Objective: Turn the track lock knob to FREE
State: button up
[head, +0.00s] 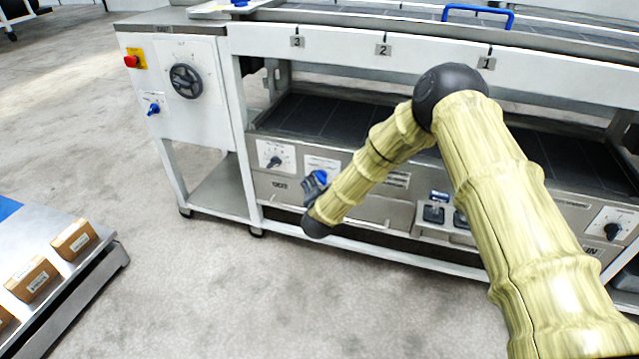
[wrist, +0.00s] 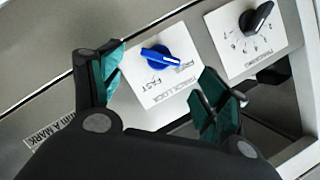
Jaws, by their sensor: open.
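The track lock knob (wrist: 166,57) is a blue bar-shaped knob on a white plate (wrist: 142,91) in the wrist view. The plate's lettering is upside down: TRACK LOCK, FAST and a smaller word, likely FREE. The knob's bar slants from upper left to lower right; I cannot tell which word it points at. My gripper (wrist: 164,78) is open, its green-padded fingers on either side of the knob with gaps, not visibly touching it. In the head view my gripper (head: 312,188) is at the lower front panel, by the blue knob (head: 320,176).
A black dial (wrist: 257,18) on a numbered plate is beside the track lock plate; it shows in the head view (head: 275,161) too. A handwheel (head: 186,81), red button (head: 131,61) and blue switch (head: 153,108) are at left. Boxes (head: 75,240) lie on a cart. Floor in front is clear.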

jog(key=v, duration=0.5)
jog(key=shift+s, duration=0.3)
dwell(0.4)
jog(key=s+d+f+n+g+y, duration=0.1)
jog(key=s+d+f+n+g, duration=0.3)
jog(key=s+f, duration=0.55)
jog(key=s+d+f+n+g+y, duration=0.15)
jog(key=s+d+f, duration=0.45)
jog(key=s, duration=0.7)
jog(key=s+d+f+n+g+h, duration=0.1)
jog(key=s+d+f+g, duration=0.15)
jog(key=s, duration=0.55)
jog(key=s+d+f+n+g, duration=0.15)
jog(key=s+d, duration=0.25)
jog(key=s, duration=0.4)
jog(key=s+d+f+g+h, duration=0.1)
jog(key=s+d+g, duration=0.2)
jog(key=s, duration=0.5)
jog(key=s+d+r+n+g, duration=0.1)
jog(key=s+d+r+g, duration=0.15)
jog(key=s, duration=0.65)
notch_tip(320, 180, up, 22)
jog(key=p, duration=2.3)
jog(key=shift+d+f, duration=0.2)
